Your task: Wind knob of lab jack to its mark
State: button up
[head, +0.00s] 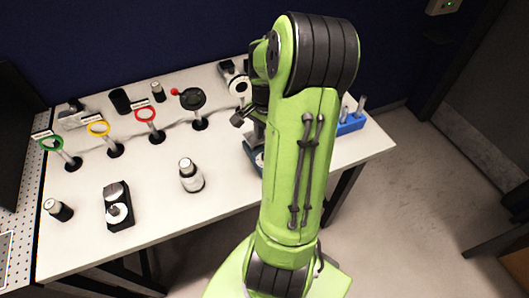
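A blue-grey device (251,152) with a pale round face stands near the table's front edge, mostly hidden behind my arm. It may be the lab jack, but its knob and mark cannot be made out. My gripper (243,118) is at the end of my bent green arm, just above this device and largely hidden by the arm. I cannot tell whether its fingers are open or shut, or whether they touch anything.
On the white table (150,180) stand green (50,143), yellow (98,128) and red (145,113) rings on posts, a white-and-black bottle (191,176), a black two-dial block (118,205) and a blue rack (351,123).

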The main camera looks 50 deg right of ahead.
notch_tip(320, 180, down, 8)
jog(key=shift+r+b, duration=0.1)
jog(key=shift+b, duration=0.35)
grip_shut()
